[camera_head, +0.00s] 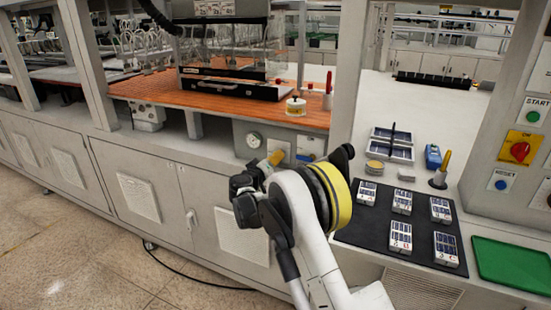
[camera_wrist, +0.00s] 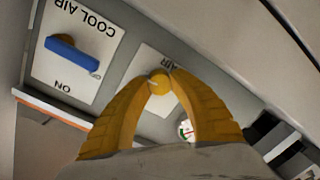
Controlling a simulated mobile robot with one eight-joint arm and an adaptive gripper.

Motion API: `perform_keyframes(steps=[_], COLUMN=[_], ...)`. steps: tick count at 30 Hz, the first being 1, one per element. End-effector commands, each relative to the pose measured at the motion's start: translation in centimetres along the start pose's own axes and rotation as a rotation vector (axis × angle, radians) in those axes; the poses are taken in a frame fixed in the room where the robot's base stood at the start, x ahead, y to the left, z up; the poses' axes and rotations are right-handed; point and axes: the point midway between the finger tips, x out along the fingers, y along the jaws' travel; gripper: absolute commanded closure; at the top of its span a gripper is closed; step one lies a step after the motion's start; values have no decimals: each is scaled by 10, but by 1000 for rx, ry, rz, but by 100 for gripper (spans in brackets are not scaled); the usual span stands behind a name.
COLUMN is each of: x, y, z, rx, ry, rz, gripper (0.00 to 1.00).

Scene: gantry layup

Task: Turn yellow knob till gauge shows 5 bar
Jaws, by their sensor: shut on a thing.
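The yellow knob (camera_wrist: 158,84) sits on a white plate marked AIR in the wrist view. My gripper (camera_wrist: 160,73) has its two yellow fingers closed around the knob, one tip on each side. The gauge (camera_wrist: 186,130) is partly hidden behind the right finger; its needle cannot be read. In the head view the gauge (camera_head: 254,139) is a small round dial on the grey panel, left of my gripper (camera_head: 277,157). The knob is hidden there by my fingers.
A blue lever (camera_wrist: 73,54) on a plate marked COOL AIR is beside the knob. The orange-brown worktop (camera_head: 220,105) overhangs the panel. A dark mat (camera_head: 385,235) with several small boxes and a green tray (camera_head: 510,264) lie at the right.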

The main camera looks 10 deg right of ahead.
Motion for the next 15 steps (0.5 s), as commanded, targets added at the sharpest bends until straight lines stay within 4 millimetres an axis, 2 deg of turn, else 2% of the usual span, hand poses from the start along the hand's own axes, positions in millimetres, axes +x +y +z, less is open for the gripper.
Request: perform_keyframes(steps=[7, 8, 10, 15], x=[0, 0, 0, 0], y=[0, 0, 0, 0], z=[0, 0, 0, 0], rx=[-1, -1, -1, -1], ry=[-1, -1, -1, -1], rz=[1, 1, 1, 1], gripper=[100, 72, 50, 49])
